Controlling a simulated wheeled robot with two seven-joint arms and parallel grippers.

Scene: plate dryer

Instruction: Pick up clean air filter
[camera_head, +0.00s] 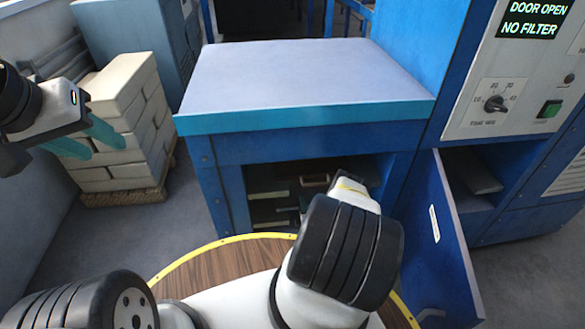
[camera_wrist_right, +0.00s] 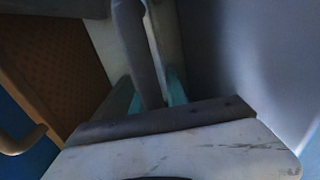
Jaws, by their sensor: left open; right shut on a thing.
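My right gripper (camera_wrist_right: 150,92) has its teal fingers around a grey upright bar (camera_wrist_right: 133,40) in the right wrist view. It is shut on this bar, which looks like a handle; whether it belongs to the clean air filter I cannot tell. A brown mesh panel in a brown frame (camera_wrist_right: 55,50) is left of the bar, with a curved brown handle (camera_wrist_right: 20,142) at the lower left. In the head view my right arm reaches into the shelf under the blue table, and its fingers are hidden. My left gripper (camera_head: 105,149) is open and empty at the left.
The blue table (camera_head: 300,85) has a bare top; its lower shelf holds several slabs (camera_head: 268,195). The machine's blue door (camera_head: 448,245) stands open to the right of my arm. The display (camera_head: 535,20) reads DOOR OPEN, NO FILTER. Stacked pale blocks (camera_head: 125,125) stand on the left.

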